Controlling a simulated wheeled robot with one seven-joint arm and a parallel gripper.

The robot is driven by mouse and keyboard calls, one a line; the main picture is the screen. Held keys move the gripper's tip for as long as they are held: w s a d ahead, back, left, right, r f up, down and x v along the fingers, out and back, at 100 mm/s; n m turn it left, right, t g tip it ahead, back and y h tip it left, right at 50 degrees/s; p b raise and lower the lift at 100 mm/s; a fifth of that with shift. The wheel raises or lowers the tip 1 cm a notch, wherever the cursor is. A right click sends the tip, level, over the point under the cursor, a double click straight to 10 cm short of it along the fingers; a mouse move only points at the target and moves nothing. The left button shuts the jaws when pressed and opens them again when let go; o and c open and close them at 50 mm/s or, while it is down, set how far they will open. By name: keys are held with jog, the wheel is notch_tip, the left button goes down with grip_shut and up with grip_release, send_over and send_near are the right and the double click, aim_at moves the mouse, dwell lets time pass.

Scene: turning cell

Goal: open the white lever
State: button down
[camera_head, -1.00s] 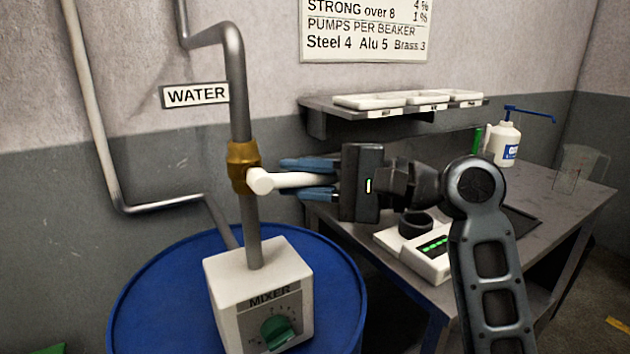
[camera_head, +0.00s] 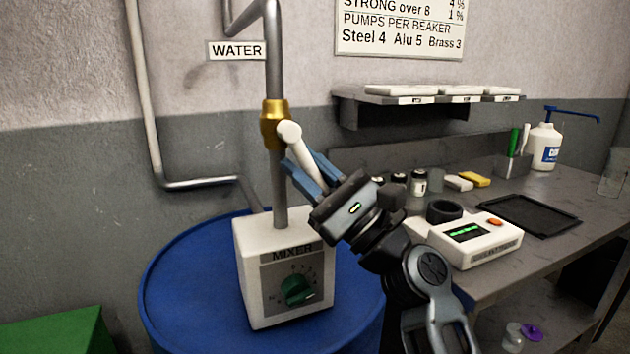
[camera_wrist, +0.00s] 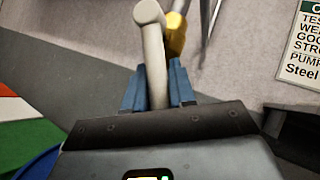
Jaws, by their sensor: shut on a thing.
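The white lever (camera_head: 290,133) is on the brass valve (camera_head: 272,124) of the grey water pipe, above the mixer. It slants down and to the right from its round end at the valve. My gripper (camera_head: 309,176) is shut on the lever, with a blue finger on each side of it. In the wrist view the lever (camera_wrist: 151,45) runs down between the blue fingers (camera_wrist: 158,85), and the brass valve (camera_wrist: 175,35) is just behind it. The lever's far end is hidden in my gripper.
The white mixer box (camera_head: 285,272) with a green knob stands on the blue drum (camera_head: 185,285) below. A bench at right holds a white scale (camera_head: 478,248), a black tray (camera_head: 530,213) and small jars. A shelf (camera_head: 375,112) hangs behind. A green box (camera_head: 60,330) is at lower left.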

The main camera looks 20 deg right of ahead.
jog(key=m+t+h+b, duration=0.1)
jog(key=m, duration=0.1)
jog(key=a+f+m+t+h+b, duration=0.1)
jog(key=m+b, duration=0.1)
jog(key=m+t+h+b, duration=0.1)
jog(key=m, duration=0.1)
jog(key=shift+a+f+t+h, duration=0.15)
jog(key=shift+a+t+h, duration=0.15)
jog(key=shift+a+h, duration=0.1)
jog(key=m+h+b, duration=0.1)
jog(key=m+t+h+b, duration=0.1)
jog(key=m+h, duration=0.1)
jog(key=shift+a+m+t, duration=0.3)
jog(key=shift+a, duration=0.1)
jog(key=shift+a+r+m+t+h+b, duration=0.15)
jog(key=shift+r+m+t+h+b, duration=0.15)
jog(key=shift+m+h+b, duration=0.45)
jog(key=shift+a+m+h, duration=0.1)
jog(key=shift+m+h, duration=0.15)
jog(key=shift+h, duration=0.1)
jog(key=c, duration=1)
grip_release()
jog(key=shift+c, duration=0.2)
jog(key=b+v, duration=0.3)
jog(key=v, duration=0.4)
jog(key=shift+s+f+b, duration=0.3)
jog(key=shift+b, duration=0.1)
